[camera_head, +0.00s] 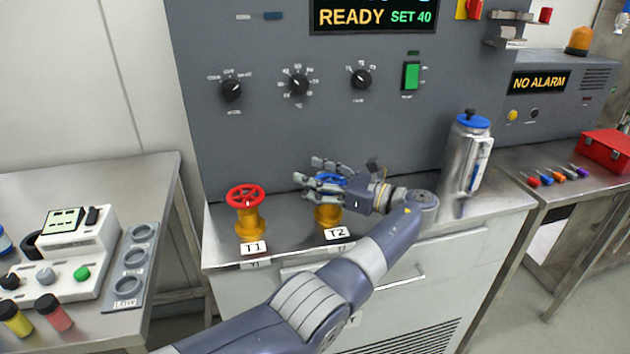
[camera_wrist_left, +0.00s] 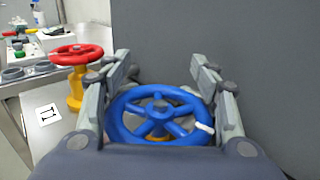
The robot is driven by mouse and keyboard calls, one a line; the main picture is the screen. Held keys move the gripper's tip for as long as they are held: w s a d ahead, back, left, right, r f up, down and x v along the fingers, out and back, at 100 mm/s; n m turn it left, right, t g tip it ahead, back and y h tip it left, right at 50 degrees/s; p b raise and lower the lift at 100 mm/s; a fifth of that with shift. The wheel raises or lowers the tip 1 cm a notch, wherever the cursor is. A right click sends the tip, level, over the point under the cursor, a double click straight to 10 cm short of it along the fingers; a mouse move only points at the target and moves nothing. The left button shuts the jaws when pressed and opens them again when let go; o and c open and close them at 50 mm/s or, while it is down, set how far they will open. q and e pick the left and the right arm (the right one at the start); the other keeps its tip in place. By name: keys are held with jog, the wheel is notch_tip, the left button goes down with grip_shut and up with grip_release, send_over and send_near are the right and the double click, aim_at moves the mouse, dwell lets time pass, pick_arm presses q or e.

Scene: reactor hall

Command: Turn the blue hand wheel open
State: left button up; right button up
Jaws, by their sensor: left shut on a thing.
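The blue hand wheel (camera_wrist_left: 157,114) sits on a yellow valve body (camera_head: 327,215) behind the T2 label (camera_head: 337,233). In the head view most of the wheel (camera_head: 331,180) is hidden by my gripper. My left gripper (camera_head: 322,179) comes in from the right side of the wheel. In the left wrist view its fingers (camera_wrist_left: 160,95) stand on both sides of the rim, and it is shut on the wheel. A white mark shows on the wheel's rim at the right in that view. My right gripper is not in view.
A red hand wheel (camera_head: 245,196) on a yellow valve stands to the left, behind the T1 label (camera_head: 254,248). A silver canister (camera_head: 464,165) with a blue lid stands at the right of the counter. The grey panel (camera_head: 290,130) rises close behind the wheels.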

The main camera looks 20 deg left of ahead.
pick_arm(q)
jog(key=shift+r, duration=0.1)
jog(key=o, duration=1.2)
notch_tip(320, 180, up, 10)
jog(key=shift+f, duration=0.1)
